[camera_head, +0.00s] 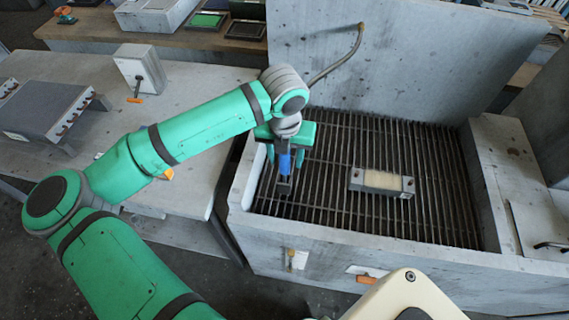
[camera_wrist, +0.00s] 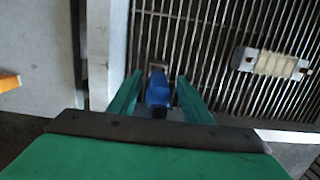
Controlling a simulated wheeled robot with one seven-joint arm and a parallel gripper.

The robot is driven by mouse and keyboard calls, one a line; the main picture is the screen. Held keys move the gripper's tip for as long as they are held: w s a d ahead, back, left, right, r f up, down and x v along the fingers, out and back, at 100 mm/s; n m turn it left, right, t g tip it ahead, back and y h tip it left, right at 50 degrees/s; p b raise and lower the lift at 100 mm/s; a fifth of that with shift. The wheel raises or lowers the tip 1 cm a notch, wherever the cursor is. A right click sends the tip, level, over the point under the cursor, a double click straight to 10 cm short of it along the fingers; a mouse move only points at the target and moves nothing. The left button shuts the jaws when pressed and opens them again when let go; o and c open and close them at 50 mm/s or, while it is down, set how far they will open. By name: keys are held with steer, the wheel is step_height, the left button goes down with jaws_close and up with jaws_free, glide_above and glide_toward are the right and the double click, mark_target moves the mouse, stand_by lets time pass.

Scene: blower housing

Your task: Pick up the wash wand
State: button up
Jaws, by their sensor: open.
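The wash wand (camera_head: 284,165) has a blue handle and a dark end, and stands out at the left side of the grated basin. In the wrist view the wand (camera_wrist: 158,92) lies between the two green fingers. My gripper (camera_head: 286,150) is above the grate with its fingers on either side of the blue handle. In the wrist view my gripper (camera_wrist: 155,95) is open, with visible gaps between the fingers and the handle. The wand's upper part is partly hidden by my gripper in the head view.
The basin has a slatted grate (camera_head: 420,180) and a pale front rim (camera_head: 350,246). A grey block with a cream middle (camera_head: 382,182) lies on the grate to the right. A hose (camera_head: 338,62) curves along the tall back panel (camera_head: 430,60). A bench with a grey box (camera_head: 50,108) stands left.

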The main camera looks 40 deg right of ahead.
steer(key=shift+f, duration=0.1)
steer(key=shift+c, duration=0.4)
steer(key=shift+w, duration=0.1)
jaws_close()
step_height(320, 180, up, 10)
steer(key=shift+r, duration=0.1)
